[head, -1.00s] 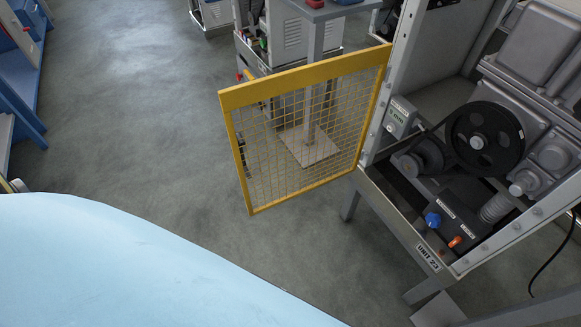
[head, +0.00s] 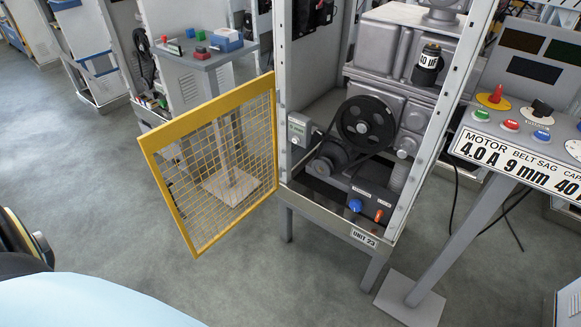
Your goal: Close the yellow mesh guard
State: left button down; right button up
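The yellow mesh guard (head: 165,136) stands swung open to the left of the machine frame marked UNIT 23 (head: 364,238). Its right edge meets the frame's left front post, and its free edge points out toward me. Through the open front I see a black pulley (head: 366,122) with a belt, a small grey box (head: 299,129) on the left post, and a blue knob (head: 355,205) beside an orange switch (head: 379,215). Neither gripper shows in the view.
A control stand (head: 530,142) with coloured buttons and a MOTOR label is right of the frame, its foot plate (head: 411,299) on the floor. Another pedestal with buttons (head: 204,50) stands behind the guard. The floor (head: 90,180) left of the guard is clear.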

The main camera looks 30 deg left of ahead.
aim_at(155, 140)
jog(key=z, duration=2.5)
jog(key=k, duration=2.75)
jog(key=u, duration=1.9)
jog(key=i, duration=0.55)
jog(key=z, duration=0.85)
jog(key=k, duration=0.35)
jog(key=u, duration=0.7)
